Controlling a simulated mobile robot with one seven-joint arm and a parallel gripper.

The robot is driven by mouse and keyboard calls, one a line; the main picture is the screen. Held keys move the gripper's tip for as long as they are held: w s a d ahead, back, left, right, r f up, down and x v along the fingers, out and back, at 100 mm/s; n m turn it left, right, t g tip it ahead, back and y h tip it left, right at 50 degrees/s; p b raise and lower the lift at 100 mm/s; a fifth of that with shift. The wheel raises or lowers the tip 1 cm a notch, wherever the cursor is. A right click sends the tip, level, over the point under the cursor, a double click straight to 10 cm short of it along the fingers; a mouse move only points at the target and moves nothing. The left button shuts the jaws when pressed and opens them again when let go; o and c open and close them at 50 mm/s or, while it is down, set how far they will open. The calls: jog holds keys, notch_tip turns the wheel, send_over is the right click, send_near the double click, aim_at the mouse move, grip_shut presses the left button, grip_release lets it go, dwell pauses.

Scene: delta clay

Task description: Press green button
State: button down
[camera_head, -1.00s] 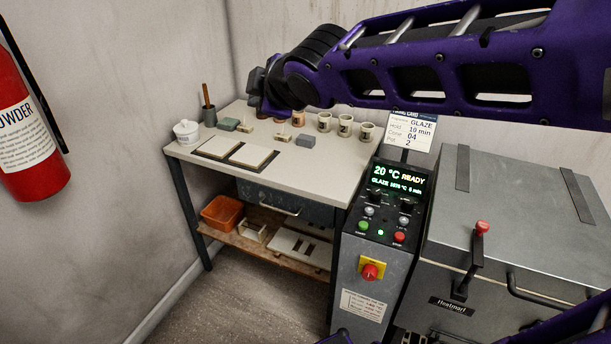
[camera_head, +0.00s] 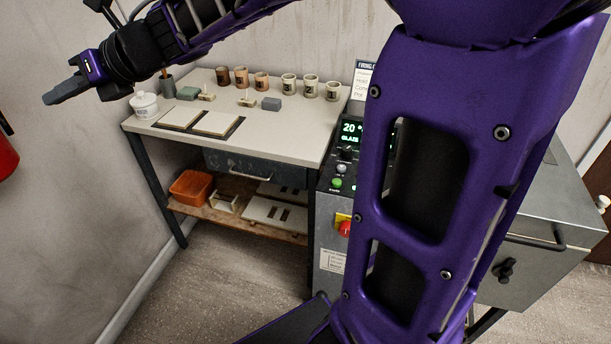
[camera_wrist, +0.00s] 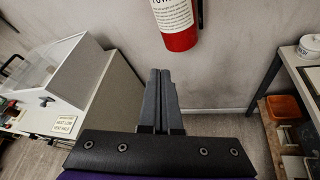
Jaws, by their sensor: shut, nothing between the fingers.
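The green button (camera_head: 336,184) shows in the head view on the sloped control panel of the grey kiln controller, just left of my arm link. Part of the panel and its display (camera_head: 350,132) is hidden behind my arm. My gripper (camera_head: 48,98) is at the upper left of the head view, left of the worktable and far from the button. In the wrist view my gripper (camera_wrist: 160,75) has its two fingers together and nothing between them. The button is not in the wrist view.
The worktable (camera_head: 270,140) carries several mugs, tiles and a white jar (camera_head: 144,105). A red rotary switch (camera_head: 345,229) sits below the panel. The kiln (camera_head: 540,215) stands right, partly behind my arm. A fire extinguisher (camera_wrist: 177,22) hangs on the wall ahead of my gripper.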

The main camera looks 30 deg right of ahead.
jog(key=w+d+f+m+t+h+p, duration=0.1)
jog(key=w+d+f+m+h, duration=0.1)
jog(key=d+m, duration=0.4)
jog(key=w+d+f+m+t+h, duration=0.2)
jog(key=d+f+m+h, duration=0.1)
jog(key=d, duration=0.5)
jog(key=m+g+h+p, duration=0.1)
jog(key=m+h+p, duration=0.45)
jog(key=m, duration=2.05)
send_over(340, 184)
jog(key=b, duration=0.3)
notch_tip(340, 184, down, 20)
jog(key=r+h, duration=0.1)
jog(key=h, duration=0.1)
jog(key=shift+f, duration=0.3)
notch_tip(340, 184, down, 7)
jog(key=b, duration=0.7)
jog(key=shift+f+b, duration=0.3)
jog(key=shift+f, duration=0.6)
